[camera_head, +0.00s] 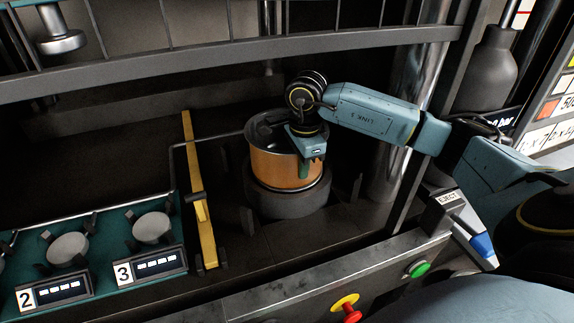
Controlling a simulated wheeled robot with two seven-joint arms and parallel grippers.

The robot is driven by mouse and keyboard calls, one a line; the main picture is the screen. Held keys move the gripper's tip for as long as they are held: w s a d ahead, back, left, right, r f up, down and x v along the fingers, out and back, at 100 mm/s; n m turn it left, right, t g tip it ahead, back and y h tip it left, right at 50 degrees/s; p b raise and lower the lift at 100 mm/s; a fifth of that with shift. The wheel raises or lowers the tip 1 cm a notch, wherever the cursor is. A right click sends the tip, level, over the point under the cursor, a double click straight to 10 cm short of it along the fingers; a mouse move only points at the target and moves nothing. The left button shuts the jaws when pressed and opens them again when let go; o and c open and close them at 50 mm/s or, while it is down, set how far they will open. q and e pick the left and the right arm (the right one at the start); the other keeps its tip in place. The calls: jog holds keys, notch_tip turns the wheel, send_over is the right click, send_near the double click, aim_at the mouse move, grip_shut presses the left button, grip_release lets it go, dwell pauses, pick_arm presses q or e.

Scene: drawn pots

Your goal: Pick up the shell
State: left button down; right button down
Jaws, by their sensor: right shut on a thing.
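The shell (270,168) is a copper-coloured, open-topped round cup. It stands upright over a dark grey round block (288,204) inside the machine; I cannot tell whether it rests on the block or is slightly above it. My right gripper (304,166) reaches in from the right and points down at the shell's near right rim. It is shut on the shell's wall, with one greenish finger showing outside. The other finger and part of the rim are hidden by the gripper. My left gripper is not in view.
A yellow bar (198,190) and a thin grey rod stand left of the shell. A grey guard rail (230,60) crosses above, and a shiny column (400,130) stands right. Numbered stations (68,250) lie left. The front ledge (310,278) carries red and green buttons.

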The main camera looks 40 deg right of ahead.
jog(key=shift+r, duration=0.15)
dwell(0.4)
notch_tip(320, 180, up, 10)
jog(key=shift+f, duration=0.1)
dwell(0.3)
